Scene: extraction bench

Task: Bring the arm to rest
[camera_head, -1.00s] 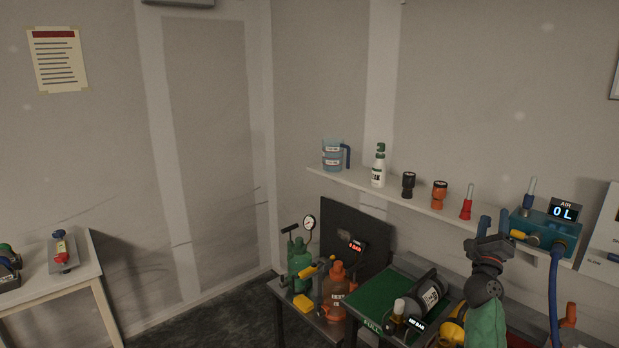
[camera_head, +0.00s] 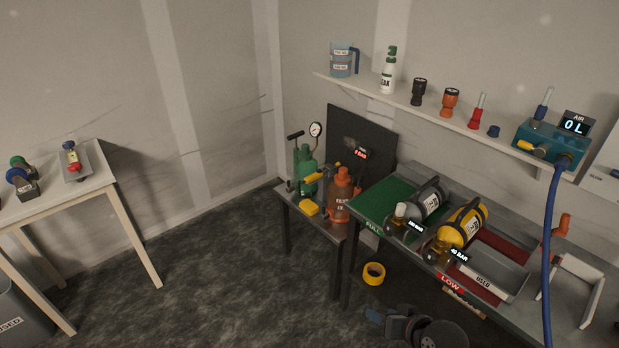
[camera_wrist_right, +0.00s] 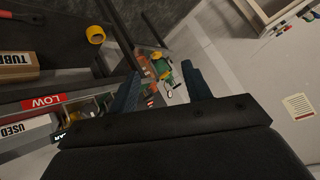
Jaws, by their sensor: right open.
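My right gripper (camera_head: 378,318) is low at the bottom of the head view, in front of the bench and below its top, with my dark wrist behind it. In the right wrist view its two dark blue fingers (camera_wrist_right: 160,88) stand apart with nothing between them. The far stand with the green pump and orange bottle shows beyond the gap. My left gripper is not in view.
The bench holds a green mat (camera_head: 375,205), a grey cylinder (camera_head: 427,203), a yellow cylinder (camera_head: 464,226) and a USED tray (camera_head: 492,277). A blue hose (camera_head: 548,250) hangs at right. A yellow tape roll (camera_head: 374,273) lies below. Open floor (camera_head: 230,270) lies left.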

